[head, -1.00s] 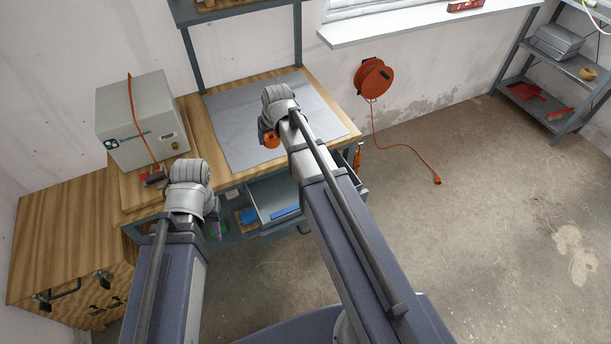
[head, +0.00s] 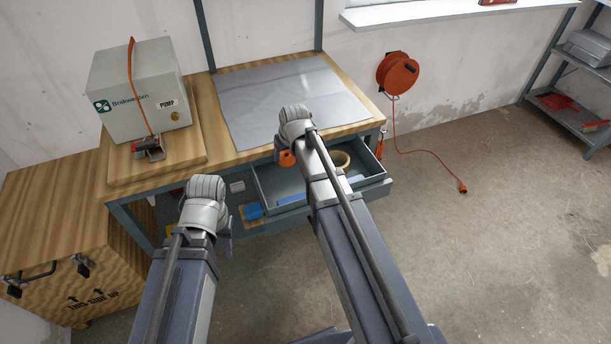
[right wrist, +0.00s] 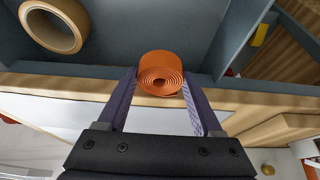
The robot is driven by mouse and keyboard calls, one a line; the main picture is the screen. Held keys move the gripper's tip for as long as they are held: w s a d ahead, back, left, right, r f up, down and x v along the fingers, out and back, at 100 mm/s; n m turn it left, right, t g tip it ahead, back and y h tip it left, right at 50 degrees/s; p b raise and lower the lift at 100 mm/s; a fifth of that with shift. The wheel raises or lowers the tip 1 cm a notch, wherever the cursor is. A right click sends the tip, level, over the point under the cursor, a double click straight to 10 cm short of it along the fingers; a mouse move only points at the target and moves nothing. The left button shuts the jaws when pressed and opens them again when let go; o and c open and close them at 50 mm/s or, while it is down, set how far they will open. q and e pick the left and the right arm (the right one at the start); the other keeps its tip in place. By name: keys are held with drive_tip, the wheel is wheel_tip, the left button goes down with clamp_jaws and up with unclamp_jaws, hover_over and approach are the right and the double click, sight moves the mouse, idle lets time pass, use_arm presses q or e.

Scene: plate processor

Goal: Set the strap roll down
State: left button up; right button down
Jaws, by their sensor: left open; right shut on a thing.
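The strap roll (right wrist: 161,70) is an orange coil held between the two purple fingers of my right gripper (right wrist: 160,84). In the head view the orange roll (head: 286,158) shows just left of my right wrist, by the bench's front edge and over the left part of the open drawer (head: 375,187). In the right wrist view the roll appears near a wooden edge and the grey drawer interior. My left gripper (head: 227,243) hangs empty in front of the bench, mostly hidden behind its wrist; its fingers are open.
A tan tape roll (head: 341,161) lies in the drawer. A grey mat (head: 285,95) covers the bench top and is clear. A strapped grey box (head: 140,88) stands at left on a wooden board, with a ratchet buckle (head: 150,149). A wooden crate (head: 60,235) stands at lower left.

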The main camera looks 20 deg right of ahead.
sight(287, 180)
drive_tip(key=shift+f, duration=0.5)
wheel_tip(287, 180, down, 10)
drive_tip(key=b, duration=1)
drive_tip(key=shift+r, duration=0.2)
drive_tip(key=shift+f, duration=0.1)
drive_tip(key=shift+f, duration=0.2)
drive_tip(key=shift+c, duration=0.2)
unclamp_jaws()
drive_tip(key=shift+r, duration=0.15)
drive_tip(key=p+v, duration=1.1)
drive_tip(key=v, duration=0.1)
drive_tip(key=s+a+g, duration=0.1)
drive_tip(key=s+a, duration=0.2)
drive_tip(key=s+a+n, duration=0.1)
drive_tip(key=s+a, duration=0.2)
drive_tip(key=s, duration=0.1)
drive_tip(key=s+a+f+n+g, duration=0.1)
drive_tip(key=s+a, duration=0.2)
drive_tip(key=s, duration=0.1)
drive_tip(key=shift+s+a+f+g, duration=0.1)
drive_tip(key=shift+s+a+g, duration=0.1)
drive_tip(key=shift+a+g, duration=0.15)
drive_tip(key=s+a+n+g+h, duration=0.1)
drive_tip(key=s+a+g, duration=0.1)
drive_tip(key=s, duration=0.6)
drive_tip(key=shift+s+a+h, duration=0.3)
drive_tip(key=shift+s+a, duration=0.05)
drive_tip(key=shift+a, duration=0.55)
